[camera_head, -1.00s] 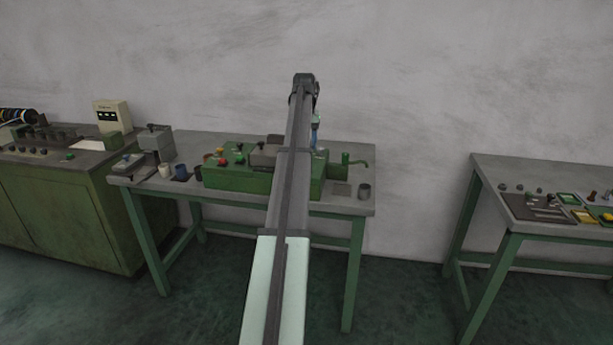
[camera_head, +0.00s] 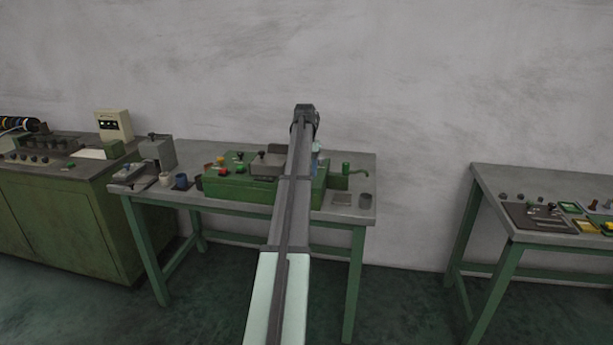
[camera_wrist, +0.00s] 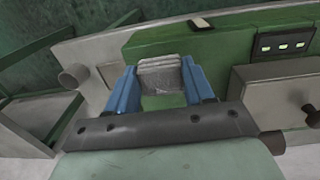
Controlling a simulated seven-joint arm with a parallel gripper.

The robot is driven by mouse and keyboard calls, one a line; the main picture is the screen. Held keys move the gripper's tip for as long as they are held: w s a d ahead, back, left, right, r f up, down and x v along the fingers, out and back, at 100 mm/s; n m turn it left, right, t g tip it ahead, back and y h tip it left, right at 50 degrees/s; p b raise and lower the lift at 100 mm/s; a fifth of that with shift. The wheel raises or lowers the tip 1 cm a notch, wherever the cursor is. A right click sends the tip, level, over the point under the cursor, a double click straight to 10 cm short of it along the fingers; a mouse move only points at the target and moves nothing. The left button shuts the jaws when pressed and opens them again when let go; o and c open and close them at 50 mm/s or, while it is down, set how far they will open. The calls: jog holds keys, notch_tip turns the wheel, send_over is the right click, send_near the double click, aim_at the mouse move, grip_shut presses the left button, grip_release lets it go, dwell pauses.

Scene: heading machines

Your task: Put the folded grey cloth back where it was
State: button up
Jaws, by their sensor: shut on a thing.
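The folded grey cloth (camera_wrist: 160,65) shows in the wrist view as a small layered stack. It sits between the blue fingers of my gripper (camera_wrist: 162,84), which is shut on it. Green machine surface shows just below and around the cloth; I cannot tell whether the cloth touches it. In the head view my arm hides the cloth, and only a bit of blue from my gripper (camera_head: 316,156) shows beside the arm, over the right part of the green machine (camera_head: 235,188).
The machine stands on a grey-topped bench (camera_head: 320,214). A flat grey square (camera_head: 342,199) and a dark cup (camera_head: 365,200) are at its right front. A green lever fitting (camera_head: 347,175) stands behind them. Small cups and a grey device (camera_head: 158,152) occupy the left end.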

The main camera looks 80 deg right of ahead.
jog(key=shift+f, duration=1.25)
jog(key=shift+f, duration=0.1)
jog(key=o, duration=1.4)
notch_tip(320, 180, up, 12)
jog(key=shift+w, duration=0.15)
